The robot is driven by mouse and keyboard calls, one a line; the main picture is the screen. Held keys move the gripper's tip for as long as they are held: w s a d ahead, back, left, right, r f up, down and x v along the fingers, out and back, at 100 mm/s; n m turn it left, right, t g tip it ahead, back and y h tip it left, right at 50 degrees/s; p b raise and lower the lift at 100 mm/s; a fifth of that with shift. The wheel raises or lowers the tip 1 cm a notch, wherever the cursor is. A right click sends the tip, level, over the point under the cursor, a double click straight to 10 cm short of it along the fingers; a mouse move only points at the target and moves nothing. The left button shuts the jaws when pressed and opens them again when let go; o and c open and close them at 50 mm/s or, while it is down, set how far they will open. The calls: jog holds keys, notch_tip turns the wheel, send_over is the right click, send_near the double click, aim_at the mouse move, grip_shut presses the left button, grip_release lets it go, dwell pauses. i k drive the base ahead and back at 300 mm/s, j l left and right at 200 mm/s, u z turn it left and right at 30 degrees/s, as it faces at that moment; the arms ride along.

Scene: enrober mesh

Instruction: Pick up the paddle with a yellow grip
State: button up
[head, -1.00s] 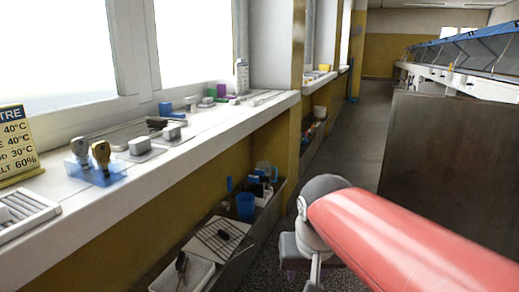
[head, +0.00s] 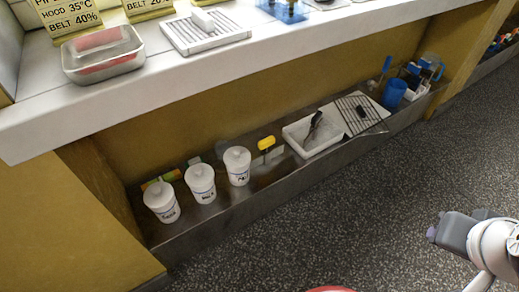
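A yellow grip (head: 267,143) stands up out of the long metal trough below the sill in the head view. It sits between the rightmost white lidded tub and the white tray. It looks like the grip of the paddle; its lower part is small and hard to make out. My gripper (head: 434,234) is at the lower right, over the speckled floor, well to the right of the yellow grip and apart from it. It is seen from the side, so its finger opening does not show.
Several white lidded tubs (head: 201,183) stand in the trough (head: 240,207) on the left. A white tray (head: 296,133), a wire rack (head: 352,113) and a blue cup (head: 394,94) are to the right. The sill (head: 185,78) overhangs the trough. The floor in front is clear.

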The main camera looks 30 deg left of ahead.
aim_at(267, 155)
jog(key=u, duration=1.45)
